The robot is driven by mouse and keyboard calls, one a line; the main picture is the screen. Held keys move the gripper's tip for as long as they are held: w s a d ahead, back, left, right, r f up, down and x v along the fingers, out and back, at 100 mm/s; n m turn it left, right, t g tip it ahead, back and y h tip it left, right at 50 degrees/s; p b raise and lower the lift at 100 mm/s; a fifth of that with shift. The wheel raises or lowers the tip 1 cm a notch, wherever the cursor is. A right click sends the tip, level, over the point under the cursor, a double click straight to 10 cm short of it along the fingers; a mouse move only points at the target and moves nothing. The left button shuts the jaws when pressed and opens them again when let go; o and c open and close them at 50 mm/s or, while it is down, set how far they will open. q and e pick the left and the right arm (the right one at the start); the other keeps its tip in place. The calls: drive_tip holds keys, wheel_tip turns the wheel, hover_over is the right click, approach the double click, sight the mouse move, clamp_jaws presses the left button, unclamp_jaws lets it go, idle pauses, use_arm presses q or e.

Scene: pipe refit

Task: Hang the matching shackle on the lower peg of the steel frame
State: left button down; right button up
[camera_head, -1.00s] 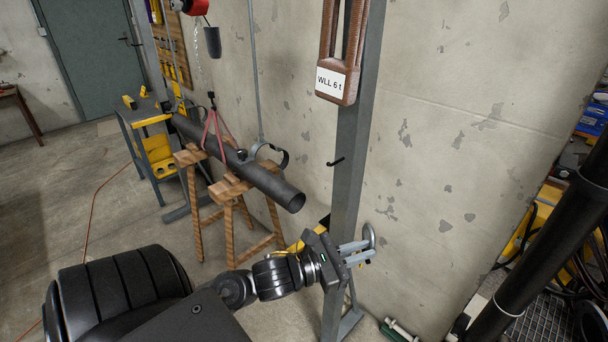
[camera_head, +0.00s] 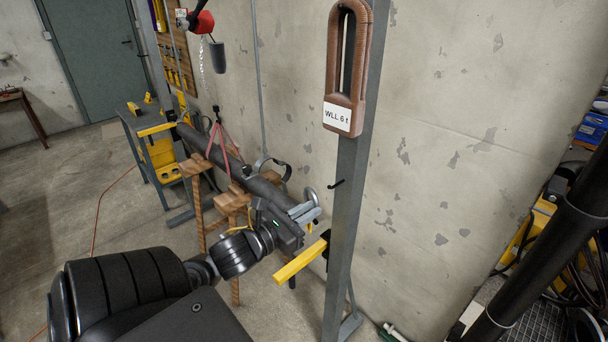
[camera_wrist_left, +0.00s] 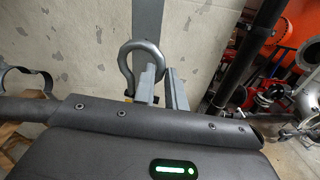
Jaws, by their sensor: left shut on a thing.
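My left gripper (camera_head: 312,215) is shut on a grey steel shackle (camera_head: 311,196), left of the steel frame's post (camera_head: 349,210). In the left wrist view the shackle's rounded bow (camera_wrist_left: 143,49) stands up beside my gripper's fingers (camera_wrist_left: 163,88), in front of the post (camera_wrist_left: 147,18); its lower part is hidden. The lower peg (camera_head: 337,184) is a short dark hook on the post. It is to the right of and slightly above the shackle in the head view, and apart from it. My right gripper is not in view.
A brown sling labelled WLL 6 t (camera_head: 345,75) hangs high on the post. A yellow bar (camera_head: 300,263) juts out low beside the post. A dark pipe (camera_head: 205,145) lies on wooden trestles (camera_head: 233,200) behind my left arm. The wall right of the post is bare.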

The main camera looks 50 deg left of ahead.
use_arm(q)
drive_tip(key=w+f+b, duration=0.1)
drive_tip(key=w+f, duration=0.1)
drive_tip(key=w, duration=0.8)
idle(0.8)
drive_tip(key=shift+a, duration=0.1)
idle(0.6)
drive_tip(key=c, duration=1.4)
unclamp_jaws()
drive_tip(key=shift+o, duration=0.2)
